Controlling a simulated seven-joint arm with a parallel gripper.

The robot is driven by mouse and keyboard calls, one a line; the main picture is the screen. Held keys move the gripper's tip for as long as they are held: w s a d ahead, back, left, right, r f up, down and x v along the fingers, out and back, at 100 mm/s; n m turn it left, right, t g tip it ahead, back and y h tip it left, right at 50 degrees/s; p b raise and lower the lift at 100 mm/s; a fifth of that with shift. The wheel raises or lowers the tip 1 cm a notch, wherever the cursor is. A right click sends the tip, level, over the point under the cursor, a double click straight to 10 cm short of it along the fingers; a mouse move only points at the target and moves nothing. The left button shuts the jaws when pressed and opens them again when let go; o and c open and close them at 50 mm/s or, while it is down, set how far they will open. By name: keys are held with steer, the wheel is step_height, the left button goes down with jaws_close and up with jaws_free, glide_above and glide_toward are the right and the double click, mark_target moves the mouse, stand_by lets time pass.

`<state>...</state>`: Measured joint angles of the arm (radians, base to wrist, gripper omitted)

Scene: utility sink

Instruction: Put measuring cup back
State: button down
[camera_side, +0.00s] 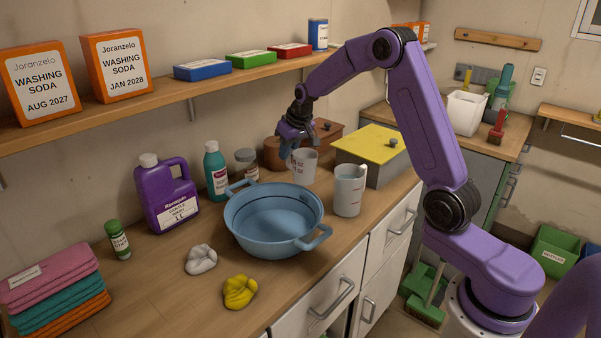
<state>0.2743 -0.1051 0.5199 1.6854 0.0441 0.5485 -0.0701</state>
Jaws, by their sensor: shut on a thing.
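A small white measuring cup (303,167) with red markings is at my gripper (297,148), behind the blue basin. My gripper is shut on the cup near its upper left side; the fingers partly hide the rim. I cannot tell whether the cup's base touches the counter. A larger whitish measuring jug (348,192) with a spout stands upright on the counter, right of the basin and apart from my gripper.
A blue two-handled basin (252,225) stands in front of the cup. A brown lidded box (328,133) and a grey box with a yellow lid (368,141) are behind. A jar (246,165), green bottle (215,172) and purple jug (167,197) stand left. A shelf (130,112) overhangs the counter's back.

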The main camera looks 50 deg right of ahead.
steer(key=w+d+n, duration=0.2)
steer(key=w+d, duration=0.5)
steer(key=d, duration=0.1)
step_height(320, 180, down, 11)
steer(key=shift+w+r, duration=0.1)
steer(key=shift+r, duration=0.05)
stand_by(0.3)
steer(key=c, duration=1.1)
jaws_free()
steer(key=shift+o, duration=0.2)
